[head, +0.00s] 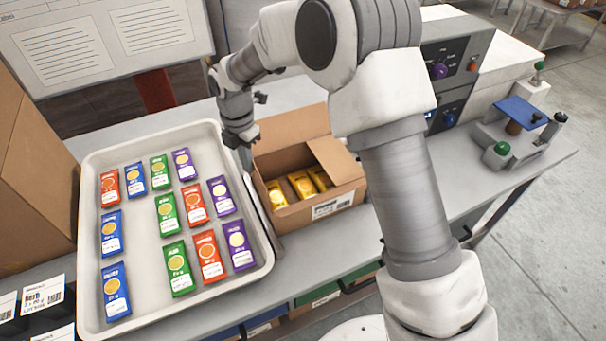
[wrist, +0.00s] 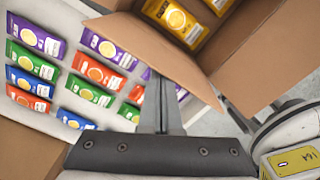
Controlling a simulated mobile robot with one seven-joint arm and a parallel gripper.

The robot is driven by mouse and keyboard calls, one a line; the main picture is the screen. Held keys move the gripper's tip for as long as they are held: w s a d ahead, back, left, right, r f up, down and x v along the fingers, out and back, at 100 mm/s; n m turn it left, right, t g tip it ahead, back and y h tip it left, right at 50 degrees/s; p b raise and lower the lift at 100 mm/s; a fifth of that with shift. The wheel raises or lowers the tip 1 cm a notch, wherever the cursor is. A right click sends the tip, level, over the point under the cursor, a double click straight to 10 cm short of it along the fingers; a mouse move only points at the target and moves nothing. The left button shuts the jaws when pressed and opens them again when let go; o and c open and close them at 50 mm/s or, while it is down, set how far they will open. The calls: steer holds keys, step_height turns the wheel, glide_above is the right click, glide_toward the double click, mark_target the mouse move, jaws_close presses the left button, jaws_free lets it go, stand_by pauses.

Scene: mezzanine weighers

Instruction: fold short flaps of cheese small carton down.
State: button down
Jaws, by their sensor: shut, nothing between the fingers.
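The cheese small carton (head: 335,198) is an open brown box on the bench, with several yellow packets (head: 301,184) inside. A flap (head: 332,158) on its right slants inward over the opening. In the wrist view, a brown flap (wrist: 150,42) lies beside the opening, with yellow packets (wrist: 180,20) beyond it. My gripper (head: 244,152) is at the carton's left side, between it and the tray. Its fingers (wrist: 161,105) are shut and empty, close to that flap; I cannot tell whether they touch it. My arm hides part of the scene right of the carton.
A pale tray (head: 90,270) with rows of coloured packets stands close left of the carton. A tall brown box (head: 35,180) is at far left. A control unit (head: 455,65) and a small blue-topped device (head: 520,112) stand at right.

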steer(key=shift+w+d+r, duration=0.1)
steer(key=shift+w+d, duration=0.25)
steer(key=shift+d, duration=0.25)
steer(key=shift+w+d+r, duration=0.1)
steer(key=shift+w+d, duration=0.2)
steer(key=shift+d, duration=0.3)
steer(key=w+d, duration=0.1)
steer(key=d+f, duration=0.1)
steer(key=d, duration=0.1)
steer(key=shift+w, duration=0.35)
steer(key=shift+w+d+f+b, duration=0.25)
steer(key=shift+w+d+f, duration=0.05)
steer(key=shift+d+f, duration=0.25)
steer(key=shift+w+d+f+b, duration=0.2)
steer(key=shift+w+d+f, duration=0.05)
steer(key=shift+d+f, duration=0.3)
